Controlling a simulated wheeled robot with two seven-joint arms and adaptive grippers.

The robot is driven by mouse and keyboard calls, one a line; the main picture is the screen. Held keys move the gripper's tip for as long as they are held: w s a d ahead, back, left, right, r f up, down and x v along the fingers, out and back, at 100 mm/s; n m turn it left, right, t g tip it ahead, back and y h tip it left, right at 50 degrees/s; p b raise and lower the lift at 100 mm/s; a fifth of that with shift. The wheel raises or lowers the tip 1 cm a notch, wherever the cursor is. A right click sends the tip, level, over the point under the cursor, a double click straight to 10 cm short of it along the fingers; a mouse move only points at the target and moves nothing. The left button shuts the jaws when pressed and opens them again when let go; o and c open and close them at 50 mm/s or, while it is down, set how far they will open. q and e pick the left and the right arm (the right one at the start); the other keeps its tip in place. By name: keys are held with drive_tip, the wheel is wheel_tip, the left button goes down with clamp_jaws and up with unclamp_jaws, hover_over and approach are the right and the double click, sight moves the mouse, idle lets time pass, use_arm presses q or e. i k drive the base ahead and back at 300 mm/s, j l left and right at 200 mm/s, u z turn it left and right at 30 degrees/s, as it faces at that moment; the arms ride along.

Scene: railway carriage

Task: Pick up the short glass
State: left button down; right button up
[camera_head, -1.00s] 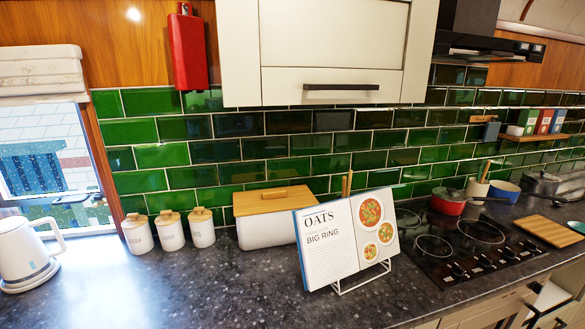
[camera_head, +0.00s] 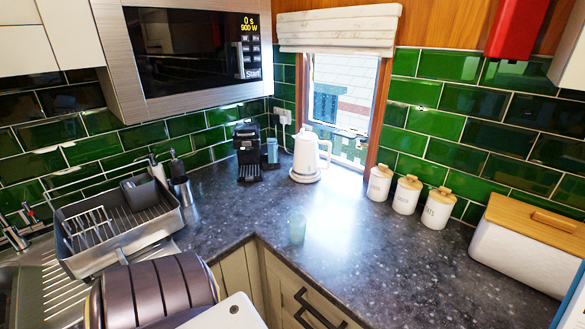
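A small, pale green, see-through glass (camera_head: 297,228) stands upright on the dark speckled worktop (camera_head: 350,245), near the inner corner of its front edge. It is faint against the bright glare beside it. Neither of my grippers is in view.
A dish rack (camera_head: 118,225) stands left by the sink. A coffee machine (camera_head: 247,152) and white kettle (camera_head: 306,155) stand behind the glass; white canisters (camera_head: 407,195) and a white bin (camera_head: 525,255) are right. A dark ribbed object (camera_head: 150,292) fills the lower left foreground.

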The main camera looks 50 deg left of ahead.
sight(297, 222)
drive_tip(key=u, duration=1.65)
